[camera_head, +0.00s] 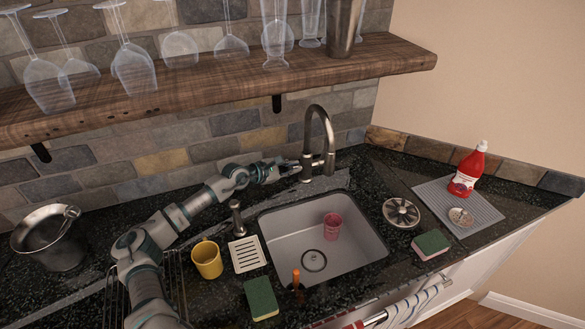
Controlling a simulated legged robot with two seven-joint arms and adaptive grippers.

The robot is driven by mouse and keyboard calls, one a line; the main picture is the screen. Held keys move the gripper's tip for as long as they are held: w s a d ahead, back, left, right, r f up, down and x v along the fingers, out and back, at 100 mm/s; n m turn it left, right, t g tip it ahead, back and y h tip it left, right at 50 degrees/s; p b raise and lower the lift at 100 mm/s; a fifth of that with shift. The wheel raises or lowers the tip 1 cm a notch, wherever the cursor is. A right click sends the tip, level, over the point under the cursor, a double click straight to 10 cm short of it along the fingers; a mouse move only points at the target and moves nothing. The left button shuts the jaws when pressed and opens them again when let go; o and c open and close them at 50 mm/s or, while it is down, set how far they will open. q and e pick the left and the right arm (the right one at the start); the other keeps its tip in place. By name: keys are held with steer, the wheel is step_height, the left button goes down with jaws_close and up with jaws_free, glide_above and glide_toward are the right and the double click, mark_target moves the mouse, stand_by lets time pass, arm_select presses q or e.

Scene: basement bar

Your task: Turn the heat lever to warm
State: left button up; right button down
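The metal faucet (322,135) stands behind the sink (285,242), its curved spout rising toward the shelf. Its heat lever is too small to make out clearly near the base of the faucet. My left gripper (291,168) is just left of the faucet's lower body, its fingers pointing right toward it. The fingers look spread with a small gap and nothing between them. I cannot tell whether a fingertip touches the faucet. My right gripper is not in view.
A wooden shelf (200,82) with glasses hangs above. A red cup (332,226) is in the sink. A yellow mug (207,259), a soap dispenser (237,218) and sponges (430,244) surround it. A metal bucket (48,240) stands left, a red bottle (467,171) right.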

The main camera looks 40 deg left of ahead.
arm_select(q)
steer(key=shift+o, duration=0.7)
step_height(320, 180, up, 10)
steer(key=shift+f, duration=0.1)
steer(key=shift+a, duration=0.1)
